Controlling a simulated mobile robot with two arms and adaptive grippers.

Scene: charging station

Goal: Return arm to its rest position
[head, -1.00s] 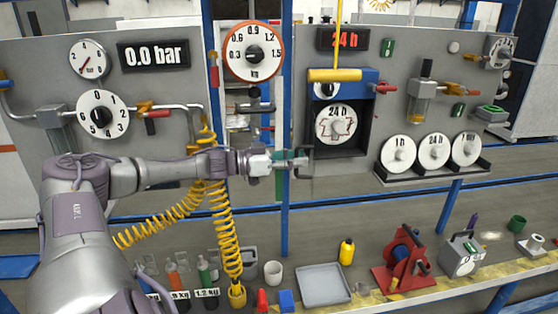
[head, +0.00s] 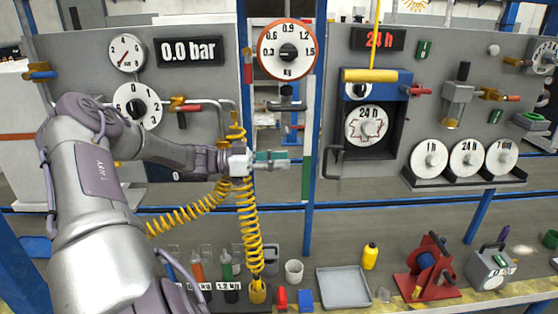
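My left arm reaches in from the left, in front of the left grey panel. My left gripper (head: 272,159) points right, in the gap between the two panels, near the blue upright post (head: 311,110). Teal-green and pale parts show at its fingers. I cannot tell whether they are finger pads or a held piece, nor whether the fingers are open. It appears apart from the dark bent handle (head: 327,163) on the right panel's cabinet. My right gripper is not in view.
The left panel carries a pressure gauge (head: 126,52) and a numbered dial (head: 137,105). A yellow coiled hose (head: 249,225) hangs just below my gripper. The right panel holds a 24 h dial (head: 367,126). Below, the bench bears a grey tray (head: 343,288) and a yellow bottle (head: 370,256).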

